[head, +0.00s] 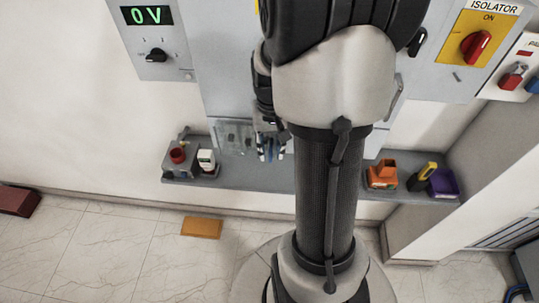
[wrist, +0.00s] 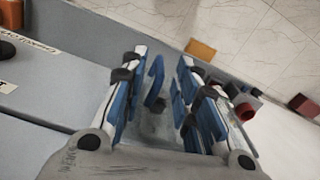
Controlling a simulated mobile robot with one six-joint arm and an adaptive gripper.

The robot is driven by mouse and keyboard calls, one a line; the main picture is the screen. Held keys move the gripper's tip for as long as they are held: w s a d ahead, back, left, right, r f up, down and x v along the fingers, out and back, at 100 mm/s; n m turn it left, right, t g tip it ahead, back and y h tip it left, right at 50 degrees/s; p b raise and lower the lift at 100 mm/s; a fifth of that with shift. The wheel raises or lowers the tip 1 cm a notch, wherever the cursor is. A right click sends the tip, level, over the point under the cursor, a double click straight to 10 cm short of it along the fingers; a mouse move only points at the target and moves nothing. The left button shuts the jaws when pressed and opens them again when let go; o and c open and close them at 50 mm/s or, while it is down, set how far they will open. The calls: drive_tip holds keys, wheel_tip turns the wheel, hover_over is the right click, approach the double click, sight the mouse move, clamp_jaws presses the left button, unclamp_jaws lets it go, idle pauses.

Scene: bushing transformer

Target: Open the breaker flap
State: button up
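In the head view, my gripper (head: 271,152) points down in front of the grey cabinet, just above the shelf. The breaker flap looks to be the clear panel (head: 234,136) low on the cabinet, just left of my gripper. My gripper partly covers its right side, and I cannot tell whether they touch. In the wrist view, my gripper (wrist: 165,85) has its blue-padded fingers spread apart. More blue shapes and a small dark piece show between them. I cannot make out the flap clearly there.
The grey shelf (head: 255,178) holds a red-topped box (head: 178,154) and a white device (head: 206,160) at left. Orange (head: 382,174) and purple (head: 443,182) holders stand at right. The isolator switch (head: 476,45) is at upper right.

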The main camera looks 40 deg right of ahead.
drive_tip(key=shift+f, duration=1.9)
drive_tip(key=shift+c, duration=0.4)
drive_tip(key=shift+d, duration=0.1)
clamp_jaws()
drive_tip(key=shift+r, duration=0.1)
